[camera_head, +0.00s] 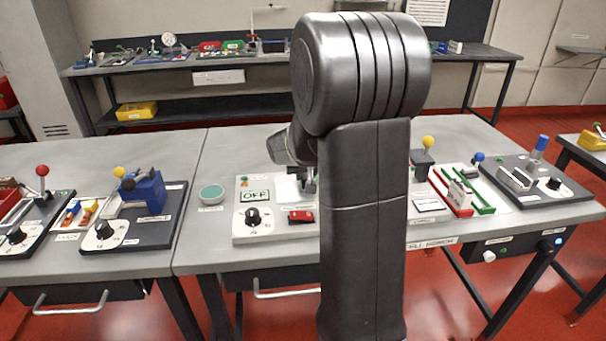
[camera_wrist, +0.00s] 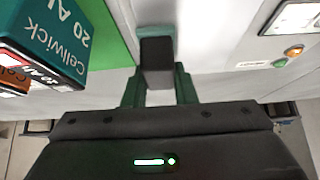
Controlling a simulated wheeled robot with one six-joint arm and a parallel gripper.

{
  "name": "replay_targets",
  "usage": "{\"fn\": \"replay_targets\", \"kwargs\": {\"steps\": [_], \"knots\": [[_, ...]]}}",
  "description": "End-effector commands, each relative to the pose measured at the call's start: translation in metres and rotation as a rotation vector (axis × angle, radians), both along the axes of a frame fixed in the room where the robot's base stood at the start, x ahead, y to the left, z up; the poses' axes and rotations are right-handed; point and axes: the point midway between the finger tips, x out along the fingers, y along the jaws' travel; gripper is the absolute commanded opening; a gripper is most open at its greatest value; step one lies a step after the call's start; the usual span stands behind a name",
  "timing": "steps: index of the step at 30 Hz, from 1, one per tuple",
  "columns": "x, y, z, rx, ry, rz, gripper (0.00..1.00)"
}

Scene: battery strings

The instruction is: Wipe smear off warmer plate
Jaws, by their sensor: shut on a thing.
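My gripper (camera_wrist: 158,92) is shut on a dark grey block (camera_wrist: 157,55), held between its green fingers in the wrist view. The block is over or near a pale surface; whether it touches cannot be told. In the head view my arm hides most of the gripper. A white panel (camera_head: 243,222) with an OFF sign and a black knob (camera_head: 253,217) lies on the middle bench beside the arm. I cannot tell for sure which surface is the warmer plate. No smear can be made out.
A teal Cellwick box (camera_wrist: 70,30) stands close at left in the wrist view. A panel with orange and green buttons (camera_wrist: 293,51) is at right. In the head view, a round teal pad (camera_head: 211,193) and a red block (camera_head: 300,216) lie near the panel.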

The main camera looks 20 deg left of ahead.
Motion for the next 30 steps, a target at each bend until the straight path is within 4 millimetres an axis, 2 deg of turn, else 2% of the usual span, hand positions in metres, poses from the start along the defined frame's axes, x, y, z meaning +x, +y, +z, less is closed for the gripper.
{"fn": "replay_targets", "kwargs": {"steps": [2,3,21,30], "knots": [[0.001,-0.001,0.012,0.001,-0.001,-0.002,0.00],[0.001,-0.002,0.024,0.003,-0.003,-0.003,0.00],[0.004,-0.012,0.076,0.001,-0.001,-0.012,0.00],[0.004,-0.014,0.081,0.000,0.000,-0.012,0.00]]}}
